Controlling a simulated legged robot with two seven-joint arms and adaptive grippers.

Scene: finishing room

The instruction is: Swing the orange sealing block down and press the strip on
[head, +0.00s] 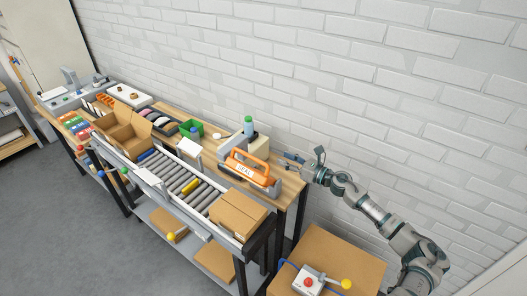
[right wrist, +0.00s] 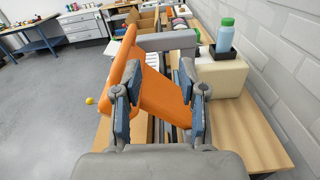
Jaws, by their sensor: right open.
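The orange sealing block (head: 246,168) carries a white label reading SEAL and stands at the right end of the bench, beside the roller conveyor. In the right wrist view the orange block (right wrist: 160,98) shows close up, raised at a slant, behind and between my fingers. My right gripper (head: 300,160) is open just right of the block, over the bench end. In the right wrist view its two fingers (right wrist: 158,98) are spread apart, and I cannot tell whether they touch the block. The strip cannot be made out. My left gripper is out of view.
A closed cardboard box (head: 238,213) sits at the near end of the roller conveyor (head: 187,184). A bottle with a green cap (right wrist: 225,35) stands on a beige housing (right wrist: 222,75) by the wall. A control box with a red button (head: 308,282) is at the front.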

